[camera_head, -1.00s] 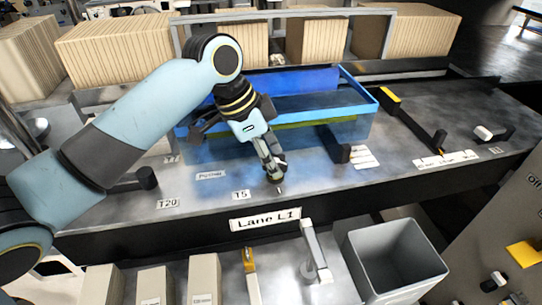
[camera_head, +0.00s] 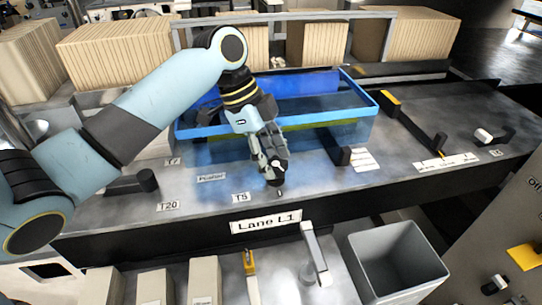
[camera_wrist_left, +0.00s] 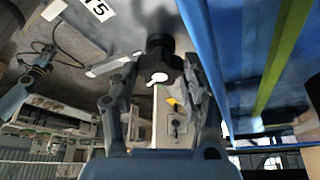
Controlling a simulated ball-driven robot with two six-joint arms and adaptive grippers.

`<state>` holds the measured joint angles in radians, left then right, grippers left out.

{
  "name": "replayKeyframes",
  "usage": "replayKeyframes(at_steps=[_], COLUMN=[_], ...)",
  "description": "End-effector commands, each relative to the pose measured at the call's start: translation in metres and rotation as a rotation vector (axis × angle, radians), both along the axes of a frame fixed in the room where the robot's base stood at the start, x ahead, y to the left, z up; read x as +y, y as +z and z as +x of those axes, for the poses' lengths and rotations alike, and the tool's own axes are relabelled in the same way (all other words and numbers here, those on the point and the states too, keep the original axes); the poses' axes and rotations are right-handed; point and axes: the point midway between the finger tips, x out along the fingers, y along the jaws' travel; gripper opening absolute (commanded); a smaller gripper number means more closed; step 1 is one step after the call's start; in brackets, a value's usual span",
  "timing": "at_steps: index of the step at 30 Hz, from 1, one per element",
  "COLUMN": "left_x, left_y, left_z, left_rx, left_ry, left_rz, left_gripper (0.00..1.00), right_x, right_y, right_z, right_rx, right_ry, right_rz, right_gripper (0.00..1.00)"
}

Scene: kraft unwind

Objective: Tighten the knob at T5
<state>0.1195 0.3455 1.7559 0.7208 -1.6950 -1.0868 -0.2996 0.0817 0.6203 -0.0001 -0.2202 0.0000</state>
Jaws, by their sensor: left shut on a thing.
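The T5 label (camera_head: 241,198) lies on the grey bench top near its front edge. It also shows upside down in the wrist view (camera_wrist_left: 98,8). My left gripper (camera_head: 275,172) points down just right of this label. In the wrist view its two fingers (camera_wrist_left: 160,95) are on either side of a black knob (camera_wrist_left: 161,48) and shut on it. A pale mark shows on the knob.
A blue-rimmed tray (camera_head: 366,92) stands right behind my left gripper. Another black knob (camera_head: 147,179) stands near the T20 label (camera_head: 168,206), and one (camera_head: 341,156) is to the right. A grey bin (camera_head: 398,262) stands in front of the bench.

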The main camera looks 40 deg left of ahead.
Motion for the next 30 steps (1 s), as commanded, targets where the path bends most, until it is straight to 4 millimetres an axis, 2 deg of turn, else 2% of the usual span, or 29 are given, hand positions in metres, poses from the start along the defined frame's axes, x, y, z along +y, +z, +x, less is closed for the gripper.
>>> replayKeyframes(at_steps=[8, 9, 14, 25, 30], left_x=[0.0001, 0.0002, 0.0003, 0.001, 0.0004], left_y=[0.0044, 0.0044, 0.0032, 0.0016, 0.0007], left_z=[0.0037, 0.0038, 0.003, 0.0017, -0.001], left_rx=[-0.013, -0.013, -0.01, -0.007, -0.006], left_ry=[0.0, 0.0, 0.001, 0.023, 0.169], left_rz=[0.002, 0.002, 0.002, 0.004, 0.004], left_gripper=[0.14, 0.49, 0.7, 0.7, 0.7], right_x=[0.0001, 0.0001, 0.0005, 0.0018, 0.0015], right_y=[0.0005, 0.0005, 0.0003, -0.0001, -0.0001], right_z=[-0.0002, -0.0002, -0.0002, -0.0008, -0.0007], right_rx=[0.0, 0.0, 0.0, 0.001, 0.001], right_ry=[0.0, 0.0, 0.0, -0.001, -0.001], right_rz=[0.0, 0.0, 0.001, 0.002, 0.002], right_gripper=[0.42, 0.42, 0.42, 0.42, 0.42])
